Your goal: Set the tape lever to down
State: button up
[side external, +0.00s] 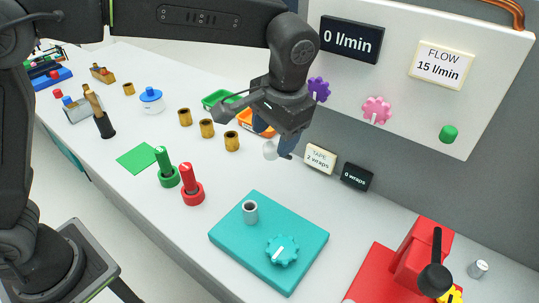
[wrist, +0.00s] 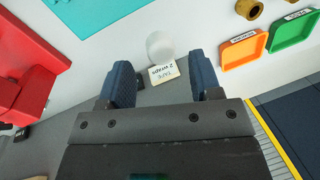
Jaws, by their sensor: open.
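No lever is labelled as the tape lever. A black lever with a round knob (side external: 435,279) is on the red unit (side external: 409,262) at the lower right of the side view; whether it is up or down I cannot tell. The red unit also shows at the left of the wrist view (wrist: 28,65). A white sign reading TAPE 2 wraps (side external: 320,158) stands by the back wall, beside a black sign reading 0 wraps (side external: 356,176). My gripper (side external: 275,140) is open and empty, above the table, away from the red unit. A white round piece (wrist: 160,45) appears between its fingers in the wrist view.
A teal block (side external: 240,236) with a grey tube and dial lies between my gripper and the red unit. Red (side external: 191,184) and green (side external: 167,167) pegs stand left of it. A wall panel (side external: 400,20) with knobs rises behind. Orange (wrist: 244,51) and green trays (wrist: 295,30) are nearby.

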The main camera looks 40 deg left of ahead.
aim_at(271, 149)
jog(key=f, duration=0.3)
jog(key=a+f, duration=0.1)
jog(key=f, duration=0.2)
jog(key=shift+w+a+f, duration=0.15)
jog(key=shift+f, duration=0.15)
grip_shut()
